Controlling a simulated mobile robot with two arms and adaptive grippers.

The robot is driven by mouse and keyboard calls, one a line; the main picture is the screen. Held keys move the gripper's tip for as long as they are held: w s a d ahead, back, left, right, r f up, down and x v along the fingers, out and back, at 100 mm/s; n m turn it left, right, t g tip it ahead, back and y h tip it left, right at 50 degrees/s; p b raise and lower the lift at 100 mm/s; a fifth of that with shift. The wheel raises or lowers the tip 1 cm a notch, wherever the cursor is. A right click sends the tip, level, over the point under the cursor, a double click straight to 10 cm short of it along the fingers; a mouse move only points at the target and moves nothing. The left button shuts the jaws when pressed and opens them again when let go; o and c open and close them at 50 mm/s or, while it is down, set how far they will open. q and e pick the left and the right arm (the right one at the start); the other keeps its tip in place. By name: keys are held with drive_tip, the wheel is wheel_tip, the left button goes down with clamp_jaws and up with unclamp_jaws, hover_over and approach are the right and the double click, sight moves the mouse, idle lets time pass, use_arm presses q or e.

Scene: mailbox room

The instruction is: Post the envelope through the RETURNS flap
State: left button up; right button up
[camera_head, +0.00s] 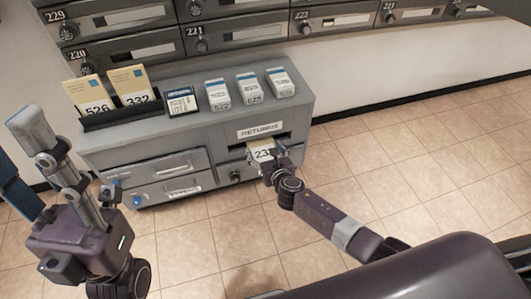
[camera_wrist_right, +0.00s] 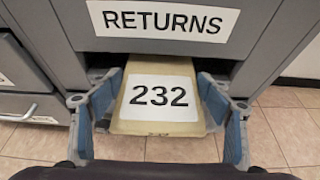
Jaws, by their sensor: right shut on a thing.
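The envelope (camera_head: 262,153) is pale yellow with a white label reading 232. My right gripper (camera_head: 271,160) is shut on it at the front of the grey cabinet. In the right wrist view, the fingers of my right gripper (camera_wrist_right: 158,112) flank the envelope (camera_wrist_right: 160,122). Its far end goes under the RETURNS sign (camera_wrist_right: 163,20) into the dark opening, so that end is hidden. The RETURNS sign (camera_head: 261,130) sits just above the opening in the head view. My left gripper (camera_head: 22,160) is empty at the left, its fingers apart.
The grey cabinet (camera_head: 200,132) has drawers at the left. On top are a rack (camera_head: 120,117) with envelopes 526 and 332, a blue-and-white card (camera_head: 181,101) and several white boxes (camera_head: 249,88). Numbered mailboxes (camera_head: 235,36) line the wall. Tiled floor (camera_head: 420,160) is clear at the right.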

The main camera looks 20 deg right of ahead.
sight(260, 138)
drive_tip(key=shift+w+a+b, duration=0.1)
drive_tip(key=shift+w+b, duration=0.3)
drive_tip(key=shift+w, duration=1.8)
drive_tip(key=shift+r, duration=0.1)
drive_tip(key=o, duration=1.3)
drive_tip(key=shift+w, duration=0.1)
drive_tip(key=shift+r, duration=0.1)
